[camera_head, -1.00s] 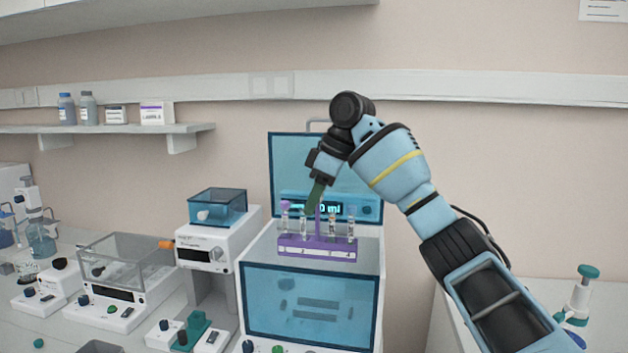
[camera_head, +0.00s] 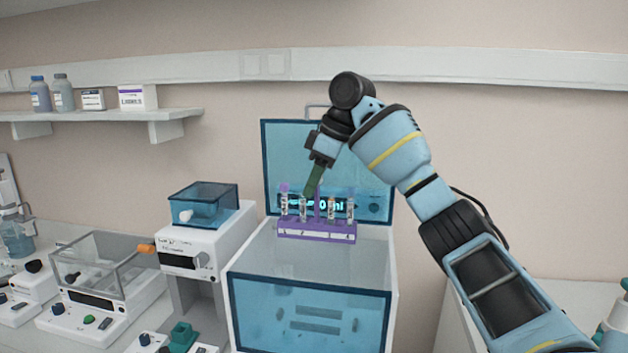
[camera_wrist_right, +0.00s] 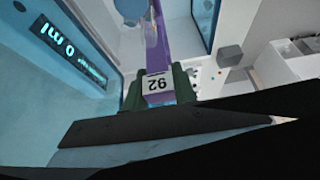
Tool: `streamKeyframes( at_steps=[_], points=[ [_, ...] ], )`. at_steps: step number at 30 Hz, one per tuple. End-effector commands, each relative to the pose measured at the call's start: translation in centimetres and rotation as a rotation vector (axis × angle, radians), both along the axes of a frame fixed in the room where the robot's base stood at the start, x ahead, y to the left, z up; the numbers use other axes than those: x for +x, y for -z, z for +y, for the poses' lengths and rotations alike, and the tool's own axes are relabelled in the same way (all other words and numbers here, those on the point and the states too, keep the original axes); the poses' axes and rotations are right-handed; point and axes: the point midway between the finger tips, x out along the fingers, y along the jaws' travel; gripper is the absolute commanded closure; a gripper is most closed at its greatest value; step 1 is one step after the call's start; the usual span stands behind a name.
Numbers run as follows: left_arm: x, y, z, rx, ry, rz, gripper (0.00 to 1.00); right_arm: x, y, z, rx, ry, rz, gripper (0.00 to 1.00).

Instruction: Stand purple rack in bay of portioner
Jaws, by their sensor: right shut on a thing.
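The purple rack (camera_head: 317,232) is upright and carries several capped tubes. My right gripper (camera_head: 316,190) is shut on its upright handle; the wrist view shows the green fingers (camera_wrist_right: 158,86) on both sides of a "92" label on the purple handle (camera_wrist_right: 157,40). The portioner (camera_head: 375,265) is a white box with a blue clear front and a raised blue panel (camera_head: 285,150) behind, whose display reads "0 ml". In the head view the rack overlaps its top, in front of that panel. I cannot tell whether it touches. My left gripper is not in view.
A white device with a blue cover (camera_head: 205,205) stands left of the portioner, and a clear-walled balance (camera_head: 110,265) farther left. A wall shelf (camera_head: 100,120) holds bottles and boxes. A teal-topped item (camera_head: 182,335) sits low in front.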

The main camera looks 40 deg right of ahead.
Motion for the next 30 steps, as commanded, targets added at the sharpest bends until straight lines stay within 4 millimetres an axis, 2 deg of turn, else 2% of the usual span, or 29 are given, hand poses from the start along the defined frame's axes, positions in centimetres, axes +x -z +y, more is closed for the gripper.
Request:
streamKeyframes(
  at_steps=[8,30],
  points=[
    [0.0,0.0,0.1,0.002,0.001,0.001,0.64,0.0,1.2,0.0,0.000,0.000,0.000,1.00],
    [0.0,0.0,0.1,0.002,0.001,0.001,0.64,-0.1,9.3,0.0,-0.001,0.000,0.001,1.00]
  ],
)
